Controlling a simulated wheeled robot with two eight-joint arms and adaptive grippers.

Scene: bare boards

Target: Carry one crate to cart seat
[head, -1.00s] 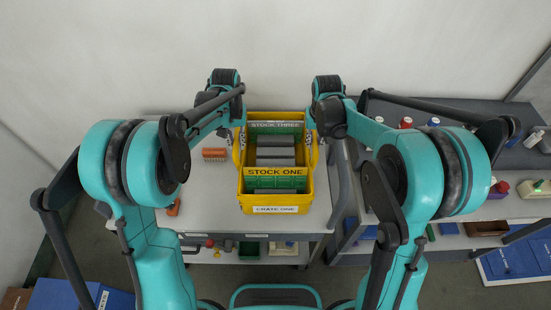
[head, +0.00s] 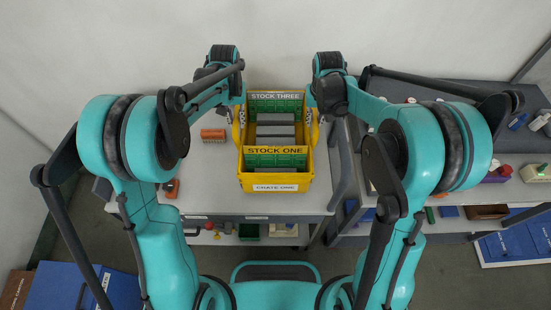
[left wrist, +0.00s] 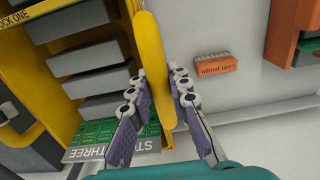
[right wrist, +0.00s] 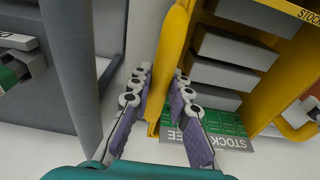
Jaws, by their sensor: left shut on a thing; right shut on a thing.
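The yellow crate (head: 241,170), labelled CRATE ONE, is over the grey top of the bench or cart (head: 212,200) in front of me. It looks level; whether its base touches the top I cannot tell. Green boards marked STOCK ONE (head: 276,160) and STOCK THREE (head: 275,106) and several grey blocks are inside. My left gripper (head: 238,116) is shut on the crate's left side handle, a yellow bar (left wrist: 152,70) in the left wrist view. My right gripper (head: 311,112) is shut on the right side handle, a yellow bar (right wrist: 170,70) in the right wrist view.
An orange brush (head: 212,135) lies left of the crate, with another orange item (head: 171,188) nearer me. A grey bench with bottles and parts (head: 480,195) stands close on the right. A blue box (head: 85,285) is on the floor at lower left.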

